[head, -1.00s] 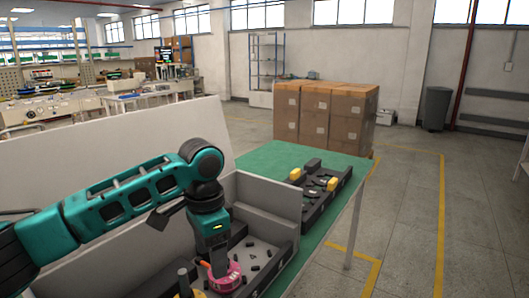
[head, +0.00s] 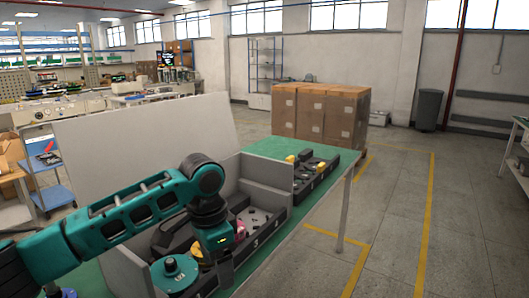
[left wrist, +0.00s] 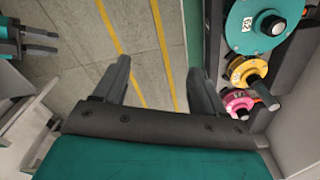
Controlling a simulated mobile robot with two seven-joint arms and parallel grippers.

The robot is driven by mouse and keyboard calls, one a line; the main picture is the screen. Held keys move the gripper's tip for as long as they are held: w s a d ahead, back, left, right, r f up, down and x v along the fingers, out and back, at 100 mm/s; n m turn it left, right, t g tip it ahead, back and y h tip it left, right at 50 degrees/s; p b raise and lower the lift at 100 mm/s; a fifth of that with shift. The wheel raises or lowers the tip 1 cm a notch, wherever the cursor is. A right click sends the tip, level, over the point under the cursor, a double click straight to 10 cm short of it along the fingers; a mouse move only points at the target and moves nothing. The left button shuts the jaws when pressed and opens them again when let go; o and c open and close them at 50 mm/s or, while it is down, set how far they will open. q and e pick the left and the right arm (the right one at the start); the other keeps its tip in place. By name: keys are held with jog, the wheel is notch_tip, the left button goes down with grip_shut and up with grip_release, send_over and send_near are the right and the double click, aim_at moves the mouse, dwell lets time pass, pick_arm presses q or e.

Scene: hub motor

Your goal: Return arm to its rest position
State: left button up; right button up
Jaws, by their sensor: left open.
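My left arm reaches in from the left in the head view. Its gripper (head: 222,268) points down over the near right part of the grey-walled tray (head: 262,172). In the left wrist view the left gripper (left wrist: 160,85) is open, with nothing between its fingers and floor below. Beside it are a teal disc (left wrist: 240,28), a yellow part (left wrist: 236,72) and a pink part (left wrist: 228,104). The teal disc (head: 168,274) also shows in the head view. Another teal gripper (left wrist: 40,42), apparently my right, shows at the wrist view's upper left, fingers apart.
The green table (head: 262,147) carries the tray and a black holder (head: 318,172) with yellow pieces. A pale upright panel (head: 130,130) stands behind my arm. Stacked cartons (head: 318,112) stand beyond the table. The floor (head: 400,200) on the right is clear.

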pick_arm(q)
jog(key=s+d+f+n+t+h, duration=0.2)
jog(key=d+f+h, duration=0.15)
jog(key=f, duration=0.45)
jog(key=s+d+f+n+t+h, duration=0.25)
jog(key=d+f, duration=0.25)
jog(key=f, duration=0.3)
jog(key=s+a+f+n+t+y, duration=0.2)
jog(key=s+a+f+t, duration=0.1)
jog(key=s+a, duration=0.4)
jog(key=s+a+f+n+t+y, duration=0.2)
jog(key=s+a+f, duration=0.3)
jog(key=s+a, duration=0.3)
jog(key=shift+a+t+y, duration=0.3)
jog(key=shift+a+t, duration=0.25)
jog(key=shift+a, duration=0.5)
